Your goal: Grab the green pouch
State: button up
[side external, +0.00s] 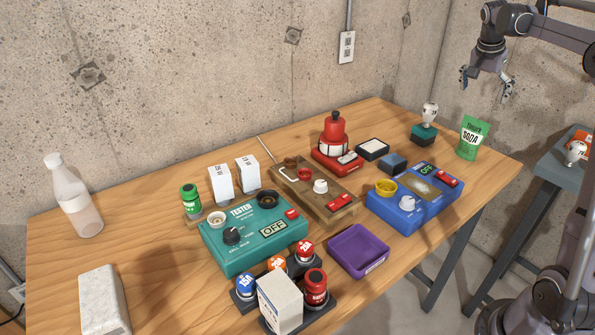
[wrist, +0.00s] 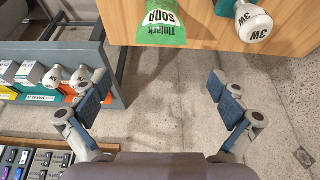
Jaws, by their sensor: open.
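My gripper (side external: 485,90) is in the air above and to the right of the pouch, near the wall. In the wrist view my gripper (wrist: 162,98) has its fingers wide apart with nothing between them, and the pouch lies beyond them.
A bulb on a teal holder (side external: 424,134) stands left of the pouch, close by. A blue device (side external: 415,200) sits nearer the camera. A grey side table (side external: 560,175) with bulbs stands right of the wooden table (side external: 150,265). Floor shows below my fingers.

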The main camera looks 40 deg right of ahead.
send_over(477, 120)
jog(key=a, duration=0.2)
notch_tip(477, 120, down, 4)
jog(key=shift+x, duration=3.15)
jog(key=shift+a, duration=0.2)
jog(key=c, duration=1.8)
jog(key=shift+c, duration=0.4)
